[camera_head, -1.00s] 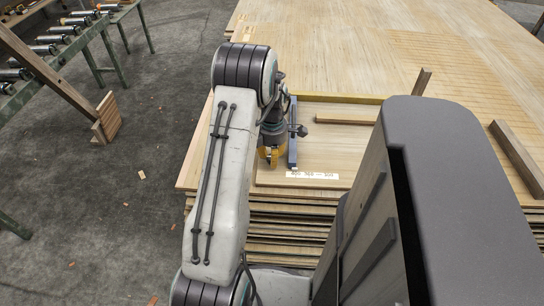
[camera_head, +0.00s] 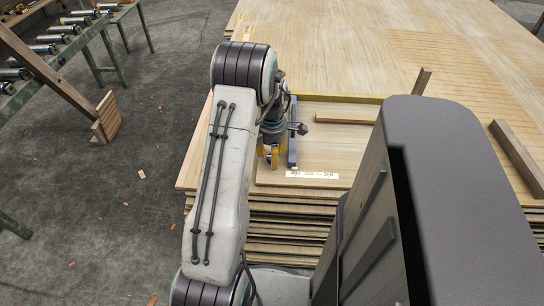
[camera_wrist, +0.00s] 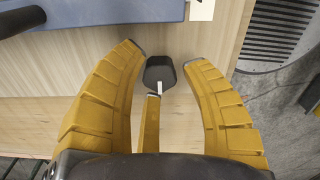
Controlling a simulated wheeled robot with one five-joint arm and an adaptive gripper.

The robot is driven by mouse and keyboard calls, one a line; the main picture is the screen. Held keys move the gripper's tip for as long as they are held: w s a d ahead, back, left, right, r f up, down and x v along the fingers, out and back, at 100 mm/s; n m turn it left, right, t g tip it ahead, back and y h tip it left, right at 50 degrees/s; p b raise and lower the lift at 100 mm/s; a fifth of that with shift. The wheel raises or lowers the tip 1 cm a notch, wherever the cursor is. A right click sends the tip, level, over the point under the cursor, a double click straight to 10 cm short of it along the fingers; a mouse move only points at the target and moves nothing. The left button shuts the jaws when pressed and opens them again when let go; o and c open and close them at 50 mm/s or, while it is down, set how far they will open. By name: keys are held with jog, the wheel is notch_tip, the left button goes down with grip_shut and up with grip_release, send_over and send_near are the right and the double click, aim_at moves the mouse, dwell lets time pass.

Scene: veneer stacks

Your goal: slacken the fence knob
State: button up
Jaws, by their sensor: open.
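The blue fence (camera_head: 292,140) lies on the top sheet of the stack, and its edge crosses the top of the wrist view (camera_wrist: 110,11). A dark knob (camera_head: 302,129) shows at the fence's right side. A dark rounded end (camera_wrist: 20,20) over the fence at the wrist view's top left looks like the same knob, cut off by the frame. My gripper (camera_head: 270,160) is open, just left of the fence, with its yellow fingers apart and clear of the knob. Between them is a dark six-sided piece (camera_wrist: 160,72) with a white strip; I cannot tell whether it is part of my gripper.
A white label (camera_head: 312,175) lies at the stack's near edge. A loose wood strip (camera_head: 345,117) lies right of the fence, and a yellow edge (camera_head: 340,98) runs behind. Large veneer sheets (camera_head: 350,50) fill the back. Open floor (camera_head: 140,200) and a green roller stand (camera_head: 75,50) are left.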

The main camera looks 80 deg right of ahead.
notch_tip(320, 180, up, 11)
jog(key=shift+r, duration=0.2)
dwell(0.3)
dwell(0.7)
